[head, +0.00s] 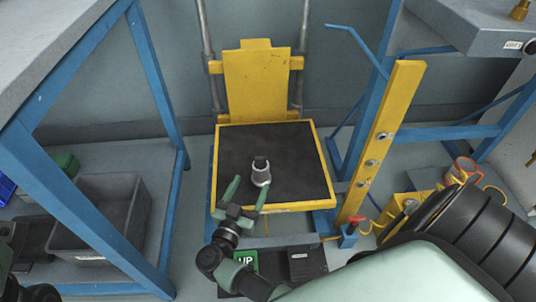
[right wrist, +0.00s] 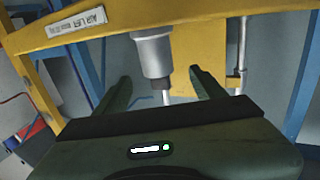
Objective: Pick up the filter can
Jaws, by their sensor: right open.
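A small silver-grey can with a dark opening at its top, which looks like the filter can (head: 261,173), stands on the black mat near the front of the yellow-framed lift platform (head: 329,185). My right gripper (head: 247,190) is open and empty at the platform's front edge, its fingers just below and left of the can in the head view. In the right wrist view the open fingers (right wrist: 160,90) frame a silver cylinder (right wrist: 153,55) with a dark neck and thin rod, below the yellow edge. I cannot tell whether it is the same can.
A yellow post (head: 385,140) rises right of the platform. A blue-legged bench and a grey bin (head: 130,205) are on the left. Black ribbed hose-like parts (head: 480,230) fill the lower right. The mat around the can is clear.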

